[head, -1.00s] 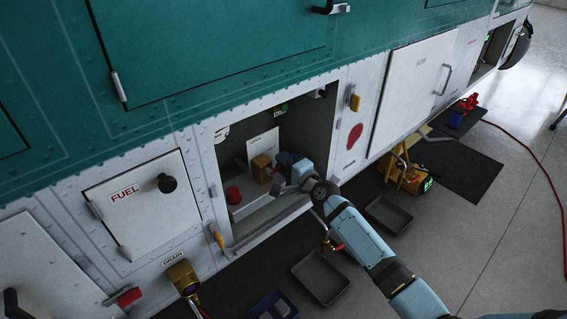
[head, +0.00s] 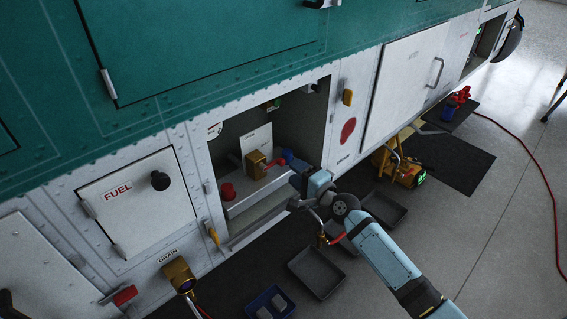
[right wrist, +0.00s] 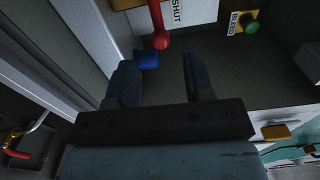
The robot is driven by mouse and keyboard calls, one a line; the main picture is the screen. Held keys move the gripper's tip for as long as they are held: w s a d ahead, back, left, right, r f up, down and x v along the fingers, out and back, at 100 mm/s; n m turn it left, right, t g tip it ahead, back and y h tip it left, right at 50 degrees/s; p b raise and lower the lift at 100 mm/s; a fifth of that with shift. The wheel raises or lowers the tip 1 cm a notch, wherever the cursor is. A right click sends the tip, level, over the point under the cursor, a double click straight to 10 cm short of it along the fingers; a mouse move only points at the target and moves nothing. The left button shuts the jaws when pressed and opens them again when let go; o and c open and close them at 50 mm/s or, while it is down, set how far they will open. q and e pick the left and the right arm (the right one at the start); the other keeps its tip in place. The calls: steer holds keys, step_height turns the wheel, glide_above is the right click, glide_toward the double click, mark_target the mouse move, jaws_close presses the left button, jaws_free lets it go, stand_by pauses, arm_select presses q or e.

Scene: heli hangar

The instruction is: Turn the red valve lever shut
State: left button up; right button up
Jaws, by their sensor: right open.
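The red valve lever (head: 278,161) sticks out from a yellow valve block (head: 256,165) inside the open bay in the aircraft's side. In the right wrist view the lever (right wrist: 157,15) ends in a round red knob and lies just beside a white label reading SHUT (right wrist: 177,12). My right gripper (right wrist: 161,76) is open and empty, its fingers pointing toward the knob without touching it. In the head view the right gripper (head: 298,168) is at the bay's lower right opening. A small blue part (right wrist: 147,60) shows near the knob. My left gripper is not in view.
A red knob (head: 227,191) stands on the bay's shelf, left of the block. A green button with a BLEED label (right wrist: 251,25) is on the bay wall. The FUEL door (head: 135,200) is left of the bay. Grey trays (head: 316,272) lie on the floor below.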

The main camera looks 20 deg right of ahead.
steer(key=v, duration=0.5)
steer(key=shift+s+d, duration=0.1)
steer(key=shift+s, duration=0.25)
